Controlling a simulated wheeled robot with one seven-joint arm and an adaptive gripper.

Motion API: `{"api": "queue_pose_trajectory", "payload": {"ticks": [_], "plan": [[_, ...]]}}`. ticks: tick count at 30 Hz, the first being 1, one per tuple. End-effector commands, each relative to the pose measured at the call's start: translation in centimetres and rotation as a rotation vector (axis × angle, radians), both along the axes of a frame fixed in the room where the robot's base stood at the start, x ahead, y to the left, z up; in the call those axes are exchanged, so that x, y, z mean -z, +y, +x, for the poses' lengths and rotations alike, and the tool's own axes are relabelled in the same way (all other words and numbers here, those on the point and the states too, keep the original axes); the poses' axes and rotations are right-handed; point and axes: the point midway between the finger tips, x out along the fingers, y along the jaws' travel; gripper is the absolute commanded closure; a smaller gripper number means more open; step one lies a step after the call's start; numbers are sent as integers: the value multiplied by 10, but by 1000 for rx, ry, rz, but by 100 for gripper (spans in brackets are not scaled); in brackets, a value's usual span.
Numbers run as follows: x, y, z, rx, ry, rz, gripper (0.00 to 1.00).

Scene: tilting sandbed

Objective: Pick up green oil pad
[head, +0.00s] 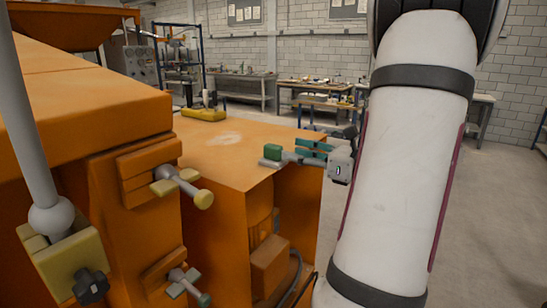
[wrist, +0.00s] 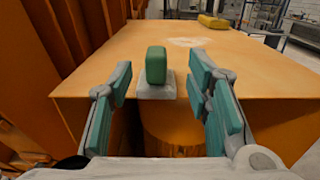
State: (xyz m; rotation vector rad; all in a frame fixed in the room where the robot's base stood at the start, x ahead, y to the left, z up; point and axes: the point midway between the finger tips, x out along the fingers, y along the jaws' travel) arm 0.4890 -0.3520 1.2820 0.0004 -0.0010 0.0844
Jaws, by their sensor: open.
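The green oil pad (wrist: 156,65) is a small upright green block on a grey base (wrist: 156,88), near the front edge of an orange tabletop. It also shows in the head view (head: 272,153). My gripper (wrist: 160,85) is open, with its teal-padded fingers to the left and right of the pad and apart from it. In the head view my gripper (head: 292,155) is at the table's front right edge, coming from the right. The hidden lower side of the base cannot be seen.
The orange machine top (head: 225,140) is mostly clear. A yellow object (head: 203,114) lies at its back. An orange machine body with clamps and knobs (head: 180,185) stands at the left. Workbenches (head: 315,92) stand far behind. The floor at right is open.

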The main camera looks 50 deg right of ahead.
Motion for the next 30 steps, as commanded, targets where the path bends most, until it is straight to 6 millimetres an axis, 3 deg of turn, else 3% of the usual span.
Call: {"api": "queue_pose_trajectory", "payload": {"ticks": [5,14,23,29,30], "plan": [[0,3,12,-3,0,1,55],[1,9,50,-3,1,0,55],[2,9,55,-1,1,0,55],[2,9,55,-1,1,0,100],[2,9,55,0,1,0,100]]}}
